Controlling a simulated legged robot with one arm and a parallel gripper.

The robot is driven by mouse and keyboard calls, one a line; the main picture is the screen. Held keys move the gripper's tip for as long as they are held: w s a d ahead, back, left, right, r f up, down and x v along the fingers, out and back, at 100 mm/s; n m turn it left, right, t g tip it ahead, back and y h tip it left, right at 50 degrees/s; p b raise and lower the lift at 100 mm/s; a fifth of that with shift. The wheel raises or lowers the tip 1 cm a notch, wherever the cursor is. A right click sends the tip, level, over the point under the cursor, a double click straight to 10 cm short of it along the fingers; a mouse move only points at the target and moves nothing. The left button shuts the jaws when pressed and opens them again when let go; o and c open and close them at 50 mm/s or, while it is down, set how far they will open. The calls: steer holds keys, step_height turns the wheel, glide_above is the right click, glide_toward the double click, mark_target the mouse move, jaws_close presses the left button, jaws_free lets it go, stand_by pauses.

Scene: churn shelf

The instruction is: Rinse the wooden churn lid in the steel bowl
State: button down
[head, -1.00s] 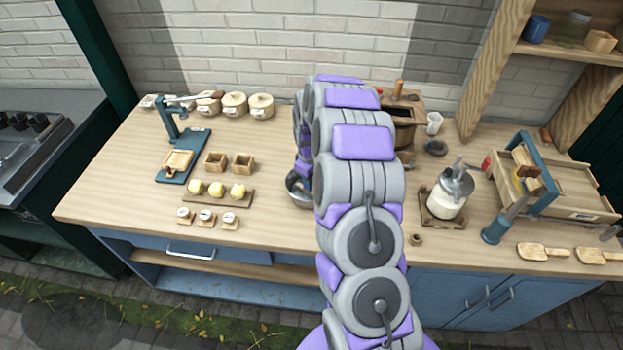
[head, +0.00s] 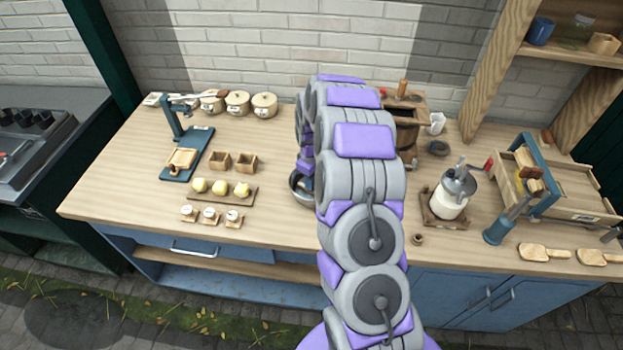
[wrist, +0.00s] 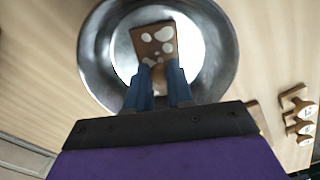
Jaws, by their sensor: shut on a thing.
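The steel bowl (wrist: 100,58) fills the upper middle of the wrist view. In the head view the bowl (head: 299,190) shows only in part, because my arm covers most of it. The wooden churn lid (wrist: 148,36) is a brown, square-edged piece with several white blotches, inside the bowl's outline in the wrist view. My gripper (wrist: 168,78), with two blue fingers, is shut on a rounded wooden part at the lid's near side. I cannot tell whether the lid touches the bowl's bottom. The lid and fingers are hidden behind my arm in the head view.
A board with yellow balls (head: 207,198) and small wooden stamps (head: 210,215) lie left of the bowl. A wooden churn box (head: 408,118) stands behind my arm. A milk jar (head: 452,195) stands to the right.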

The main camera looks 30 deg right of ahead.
steer(key=shift+s+d, duration=0.1)
steer(key=shift+d, duration=0.15)
steer(key=shift+w+a, duration=0.2)
steer(key=shift+a, duration=0.1)
steer(key=shift+r+p, duration=0.2)
steer(key=shift+p, duration=0.1)
stand_by(0.3)
steer(key=shift+r+p, duration=1.15)
steer(key=shift+r, duration=2.45)
step_height(320, 180, up, 4)
steer(key=shift+f+p, duration=0.1)
steer(key=shift+p, duration=0.65)
steer(key=shift+s, duration=0.1)
